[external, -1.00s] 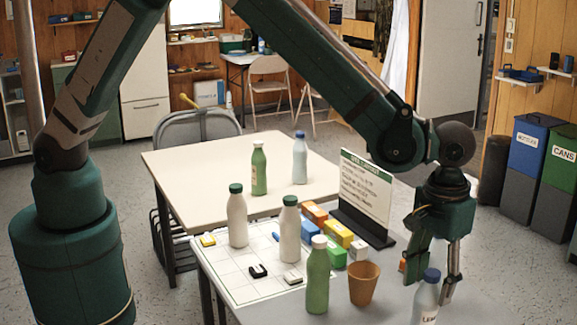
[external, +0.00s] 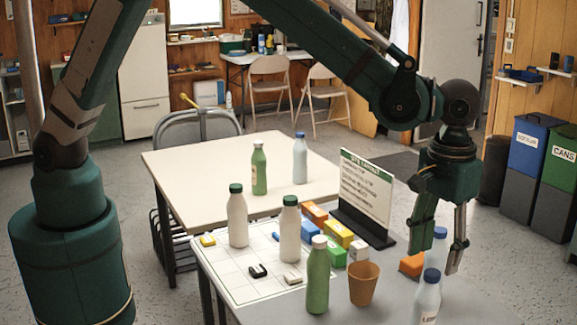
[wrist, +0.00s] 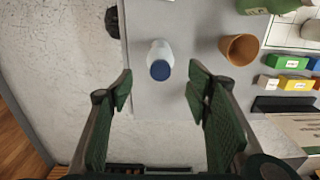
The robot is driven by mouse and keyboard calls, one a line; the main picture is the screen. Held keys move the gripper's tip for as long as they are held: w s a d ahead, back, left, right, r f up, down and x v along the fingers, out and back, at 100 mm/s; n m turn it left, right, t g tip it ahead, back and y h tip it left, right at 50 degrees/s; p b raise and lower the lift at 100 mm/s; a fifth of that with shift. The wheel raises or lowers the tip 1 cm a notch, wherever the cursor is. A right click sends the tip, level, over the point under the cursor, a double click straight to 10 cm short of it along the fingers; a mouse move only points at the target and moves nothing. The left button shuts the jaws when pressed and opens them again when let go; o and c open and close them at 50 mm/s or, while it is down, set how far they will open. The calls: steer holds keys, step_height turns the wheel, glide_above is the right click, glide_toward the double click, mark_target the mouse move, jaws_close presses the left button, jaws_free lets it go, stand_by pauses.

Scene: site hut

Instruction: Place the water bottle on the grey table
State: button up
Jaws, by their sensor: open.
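My gripper (external: 438,250) is open and empty, above the right part of the grey table (external: 385,310). A pale bottle with a blue cap and a partly cut-off label (external: 426,300) stands upright on that table, below and in front of the fingers. In the wrist view a blue-capped bottle (wrist: 160,52) stands upright on the grey top, ahead of the open fingers (wrist: 160,85) and apart from them. Another blue-capped bottle (external: 437,254) shows behind the fingers, partly hidden. A light blue bottle with a blue cap (external: 300,161) stands on the cream table (external: 200,165).
An orange cup (external: 362,285) and a green bottle (external: 317,280) stand left of the front bottle. Two white green-capped bottles (external: 238,220), several coloured blocks (external: 337,235) and a sign (external: 366,192) crowd the middle. A green bottle (external: 258,170) is on the cream table.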

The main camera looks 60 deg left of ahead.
steer(key=shift+r, duration=0.1)
stand_by(0.4)
steer(key=s+a+r+t, duration=0.1)
steer(key=a+r, duration=0.5)
steer(key=a, duration=0.5)
steer(key=s+a+r+t+h, duration=0.1)
steer(key=a+r, duration=0.6)
steer(key=a, duration=0.4)
steer(key=a+r+t, duration=0.1)
steer(key=a+r, duration=0.5)
steer(key=a, duration=0.5)
steer(key=s+a+t, duration=0.2)
steer(key=s+a, duration=0.8)
steer(key=a, duration=0.3)
steer(key=s+a+t+y, duration=0.1)
steer(key=s+a+t, duration=0.1)
steer(key=s+a, duration=0.9)
steer(key=a, duration=0.3)
steer(key=shift+f, duration=0.2)
